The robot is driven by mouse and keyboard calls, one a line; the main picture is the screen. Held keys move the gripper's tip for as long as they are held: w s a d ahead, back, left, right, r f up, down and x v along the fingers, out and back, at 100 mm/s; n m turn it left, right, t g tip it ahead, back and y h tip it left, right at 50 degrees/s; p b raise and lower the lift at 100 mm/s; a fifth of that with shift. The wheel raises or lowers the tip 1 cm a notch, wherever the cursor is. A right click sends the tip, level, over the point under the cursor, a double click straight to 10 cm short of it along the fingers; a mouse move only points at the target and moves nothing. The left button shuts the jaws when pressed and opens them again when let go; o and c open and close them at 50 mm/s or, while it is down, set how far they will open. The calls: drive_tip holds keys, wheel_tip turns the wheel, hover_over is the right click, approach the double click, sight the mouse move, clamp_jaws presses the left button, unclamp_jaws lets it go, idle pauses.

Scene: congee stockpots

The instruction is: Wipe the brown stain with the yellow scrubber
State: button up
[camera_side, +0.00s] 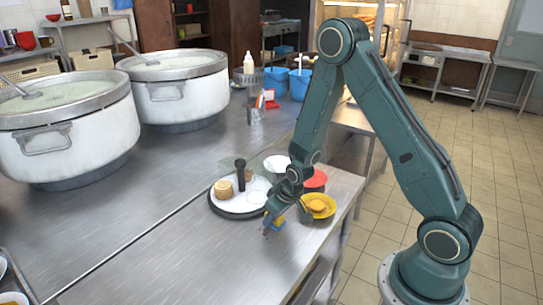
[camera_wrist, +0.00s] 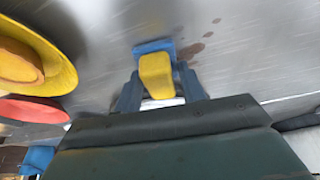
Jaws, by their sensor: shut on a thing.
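My gripper (camera_side: 274,226) is low over the near part of the steel table, in front of the yellow bowl. In the wrist view my gripper (camera_wrist: 160,88) is shut on the yellow scrubber (camera_wrist: 156,76), which has a blue end (camera_wrist: 152,46). The scrubber also shows as a small yellow and blue patch in the side view (camera_side: 280,221). The brown stain (camera_wrist: 190,50) is several brown spots on the steel, just right of the scrubber's blue end. I cannot make out the stain in the side view, nor whether the scrubber touches the table.
A yellow bowl (camera_side: 331,211) and a red bowl (camera_side: 318,179) stand close behind my gripper. Two stockpots (camera_side: 70,140) stand farther left. The front table is clear.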

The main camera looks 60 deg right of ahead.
sight(252, 238)
drive_tip(key=shift+a, duration=4.3)
drive_tip(key=shift+w+d, duration=0.1)
drive_tip(key=shift+w, duration=0.2)
drive_tip(key=shift+w+d, duration=0.1)
drive_tip(key=shift+d, duration=4.9)
drive_tip(key=shift+a, duration=4.95)
drive_tip(key=shift+a+r, duration=0.1)
drive_tip(key=shift+r, duration=0.05)
wheel_tip(252, 238, up, 8)
